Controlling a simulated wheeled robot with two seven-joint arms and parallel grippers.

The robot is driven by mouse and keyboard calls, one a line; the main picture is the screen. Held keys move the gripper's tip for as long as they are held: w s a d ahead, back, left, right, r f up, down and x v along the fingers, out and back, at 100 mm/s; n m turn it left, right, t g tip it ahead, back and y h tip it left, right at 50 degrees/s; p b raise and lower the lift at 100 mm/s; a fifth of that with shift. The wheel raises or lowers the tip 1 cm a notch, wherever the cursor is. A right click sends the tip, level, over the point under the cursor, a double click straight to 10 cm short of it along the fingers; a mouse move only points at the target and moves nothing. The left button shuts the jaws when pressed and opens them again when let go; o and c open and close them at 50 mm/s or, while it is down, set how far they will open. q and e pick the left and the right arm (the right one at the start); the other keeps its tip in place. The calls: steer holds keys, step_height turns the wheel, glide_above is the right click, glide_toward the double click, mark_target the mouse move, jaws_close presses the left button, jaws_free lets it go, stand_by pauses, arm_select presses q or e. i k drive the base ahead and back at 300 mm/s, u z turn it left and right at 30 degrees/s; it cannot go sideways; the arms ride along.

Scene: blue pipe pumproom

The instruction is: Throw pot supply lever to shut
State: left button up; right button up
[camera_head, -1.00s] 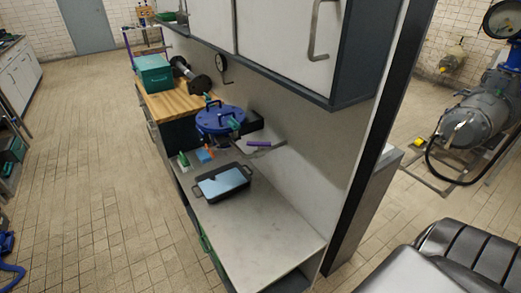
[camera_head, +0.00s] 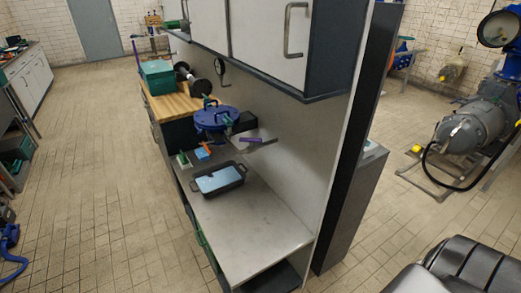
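A round blue lidded pot (camera_head: 214,119) stands on the far part of the counter against the wall panel. A small orange piece (camera_head: 207,146) shows just below its front, beside a light blue block (camera_head: 202,154). A purple bar (camera_head: 251,140) lies on a grey plate to the pot's right. Which of these small parts is the pot supply lever, and its position, I cannot tell at this size. Neither of my grippers is in view.
A black two-handled tray (camera_head: 219,181) with a light blue inside sits on the grey counter (camera_head: 258,232), whose near part is bare. Cabinets (camera_head: 270,40) overhang it. A teal box (camera_head: 156,74) stands farther back. Tiled floor (camera_head: 105,190) on the left is open. A grey pump (camera_head: 472,130) stands right.

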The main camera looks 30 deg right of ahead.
mark_target(250, 140)
steer(key=k, duration=0.95)
steer(key=z, duration=0.65)
steer(key=i, duration=1.8)
steer(key=u, duration=0.7)
